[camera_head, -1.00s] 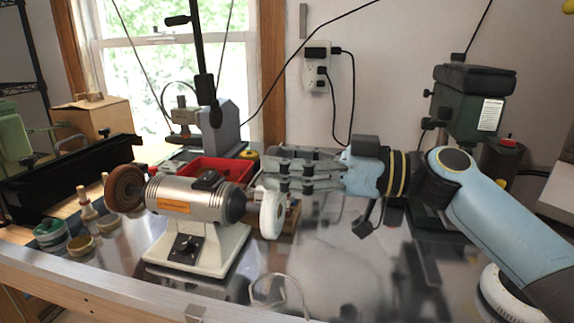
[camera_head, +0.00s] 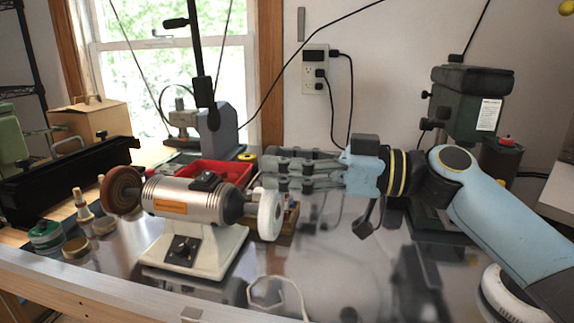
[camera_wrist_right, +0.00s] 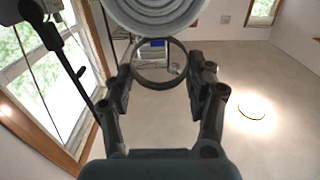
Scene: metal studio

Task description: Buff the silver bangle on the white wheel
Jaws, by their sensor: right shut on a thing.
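The white wheel (camera_head: 270,214) sits on the right end of the silver bench motor (camera_head: 190,199). My right gripper (camera_head: 268,172) is level, its fingertips just above and behind the wheel's top. In the right wrist view, its two fingers (camera_wrist_right: 160,80) are shut on the bangle (camera_wrist_right: 159,87), a thin grey ring held by its opposite sides. A pale, round, ridged body (camera_wrist_right: 160,14), apparently the wheel, lies close beyond the ring; I cannot tell whether they touch. The bangle cannot be made out in the head view. My left gripper is not in view.
A brown wheel (camera_head: 121,190) is on the motor's left end. A red tray (camera_head: 222,172) stands behind the motor. Small pots and brushes (camera_head: 76,247) are at the left. A pale loop (camera_head: 280,281) lies at the front edge. A green machine (camera_head: 470,105) stands at the right.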

